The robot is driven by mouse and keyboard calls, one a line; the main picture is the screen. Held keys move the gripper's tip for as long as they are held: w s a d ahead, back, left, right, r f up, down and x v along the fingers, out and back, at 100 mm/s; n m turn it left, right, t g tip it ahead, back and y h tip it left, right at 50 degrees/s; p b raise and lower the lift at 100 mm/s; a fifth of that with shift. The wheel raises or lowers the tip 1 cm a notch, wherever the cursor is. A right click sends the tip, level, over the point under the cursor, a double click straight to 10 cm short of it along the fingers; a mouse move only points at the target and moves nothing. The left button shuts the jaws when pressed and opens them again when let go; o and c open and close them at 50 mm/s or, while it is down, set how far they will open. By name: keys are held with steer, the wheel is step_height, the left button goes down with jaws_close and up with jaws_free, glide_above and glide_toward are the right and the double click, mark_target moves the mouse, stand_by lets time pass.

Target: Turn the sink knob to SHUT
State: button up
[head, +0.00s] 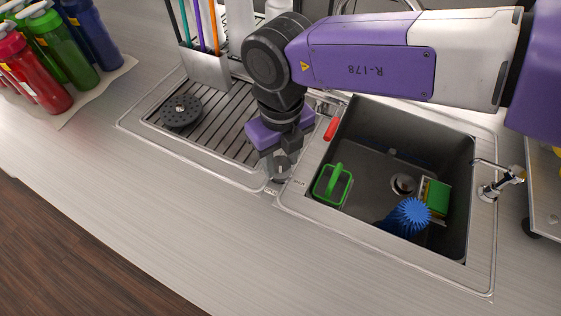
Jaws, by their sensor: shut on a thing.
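My gripper (279,164) points down at the near end of the strip between the drainboard and the sink basin. It is shut on the sink knob (282,173), a small grey part at the basin's front-left corner. The fingers hide most of the knob, so its angle cannot be read. Small markings (271,190) show on the metal rim beside it, too small to read.
The sink basin (375,135), right of my gripper, holds a green-handled item (333,185), a blue brush (412,214) and a sponge (437,196). A red handle (331,129) is close by. The ribbed drainboard (222,133) lies left. The front counter (190,225) is clear.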

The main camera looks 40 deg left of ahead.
mark_target(281, 164)
steer(key=n+b, duration=0.3)
steer(key=n, duration=0.3)
steer(key=shift+f+n, duration=0.1)
steer(key=shift+n, duration=0.2)
steer(key=n+b, duration=0.1)
steer(key=n, duration=0.5)
steer(key=shift+b, duration=0.4)
steer(key=shift+w, duration=0.1)
steer(key=o, duration=1.4)
steer(key=shift+c, duration=0.2)
step_height(281, 164, up, 8)
steer(key=shift+r+b, duration=0.1)
steer(key=shift+b, duration=0.35)
